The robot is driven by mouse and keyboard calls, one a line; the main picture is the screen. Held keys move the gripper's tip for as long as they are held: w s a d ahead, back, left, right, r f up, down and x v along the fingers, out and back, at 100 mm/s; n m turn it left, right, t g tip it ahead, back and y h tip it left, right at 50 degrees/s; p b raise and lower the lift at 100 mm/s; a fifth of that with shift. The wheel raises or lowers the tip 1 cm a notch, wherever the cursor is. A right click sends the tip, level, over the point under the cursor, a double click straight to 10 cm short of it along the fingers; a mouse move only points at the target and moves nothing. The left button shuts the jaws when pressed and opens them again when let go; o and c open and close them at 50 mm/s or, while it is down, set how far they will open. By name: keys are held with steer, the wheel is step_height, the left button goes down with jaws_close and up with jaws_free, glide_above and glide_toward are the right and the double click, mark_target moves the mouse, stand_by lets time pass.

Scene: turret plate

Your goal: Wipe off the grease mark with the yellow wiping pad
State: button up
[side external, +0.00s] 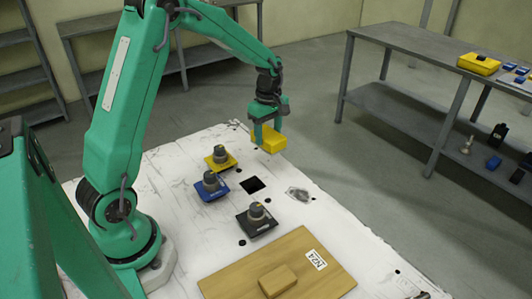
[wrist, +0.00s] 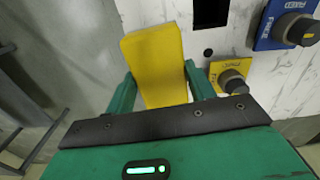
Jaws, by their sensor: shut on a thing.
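The yellow wiping pad (side external: 271,139) is held in my gripper (side external: 268,126), above the far right edge of the white plate (side external: 215,235). In the wrist view the pad (wrist: 155,58) stands between the two green fingers of my gripper (wrist: 160,82), which are shut on it. The pad is clear of the plate. A greyish smear, which looks like the grease mark (side external: 298,194), lies on the plate near its right edge, nearer the camera than the pad. The mark cannot be made out in the wrist view.
Yellow (side external: 220,158), blue (side external: 211,185) and black (side external: 257,220) knobbed blocks stand on the plate, left of the mark. A square dark hole (side external: 252,185) lies between them and the mark. A wooden board (side external: 235,279) with a tan block (side external: 278,281) lies at the front.

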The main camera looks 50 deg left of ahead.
steer(key=s+d, duration=0.1)
steer(key=d, duration=1.9)
steer(key=shift+r, duration=0.45)
steer(key=shift+s+f, duration=0.1)
